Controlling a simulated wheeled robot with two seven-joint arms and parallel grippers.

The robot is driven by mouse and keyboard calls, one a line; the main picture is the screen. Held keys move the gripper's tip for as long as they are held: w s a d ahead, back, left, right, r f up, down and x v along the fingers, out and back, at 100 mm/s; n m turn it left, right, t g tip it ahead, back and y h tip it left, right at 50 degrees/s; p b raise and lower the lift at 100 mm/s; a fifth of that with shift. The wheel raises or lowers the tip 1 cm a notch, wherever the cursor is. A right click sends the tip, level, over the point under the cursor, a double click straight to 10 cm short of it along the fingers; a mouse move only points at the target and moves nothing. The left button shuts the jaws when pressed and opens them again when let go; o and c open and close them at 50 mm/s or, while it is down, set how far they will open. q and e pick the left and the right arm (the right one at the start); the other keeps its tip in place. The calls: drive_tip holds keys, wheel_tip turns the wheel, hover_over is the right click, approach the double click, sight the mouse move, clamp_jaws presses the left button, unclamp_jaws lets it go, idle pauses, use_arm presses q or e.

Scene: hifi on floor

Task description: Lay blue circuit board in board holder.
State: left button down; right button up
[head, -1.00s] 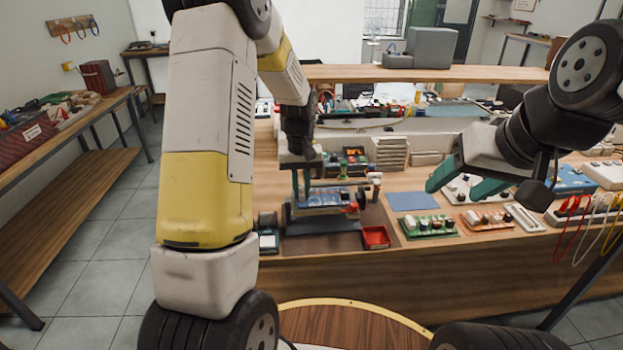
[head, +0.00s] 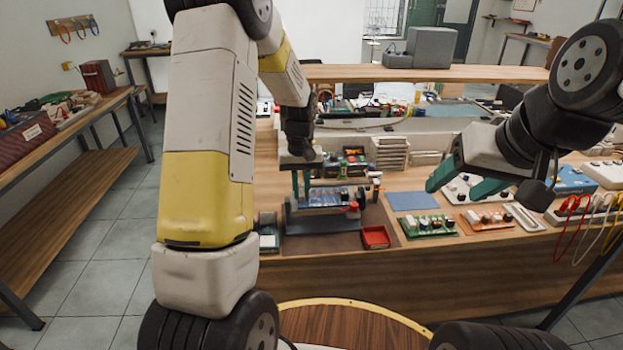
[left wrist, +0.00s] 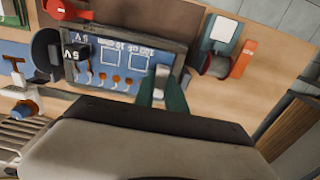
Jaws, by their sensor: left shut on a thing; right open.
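The blue circuit board (head: 328,196) lies at the board holder (head: 287,212) on the bench. In the left wrist view the blue board (left wrist: 108,68) sits within the holder's dark frame, between two round end knobs; whether it is fully seated I cannot tell. My left gripper (head: 301,194) points down at the board's left end. In the left wrist view its green fingers (left wrist: 162,88) are shut on the board's edge, around a pale part. My right gripper (head: 457,184) is open and empty, above the bench to the right.
A red tray (head: 375,237) stands to the right of the holder. A blue mat (head: 413,200), a green board (head: 428,226) and an orange board (head: 487,221) lie further right. A rack of pale trays (head: 390,152) stands behind. Coloured leads hang at the far right.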

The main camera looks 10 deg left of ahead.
use_arm(q)
drive_tip(key=c, duration=0.9)
unclamp_jaws()
drive_tip(key=shift+a, duration=0.15)
drive_tip(key=shift+r, duration=3)
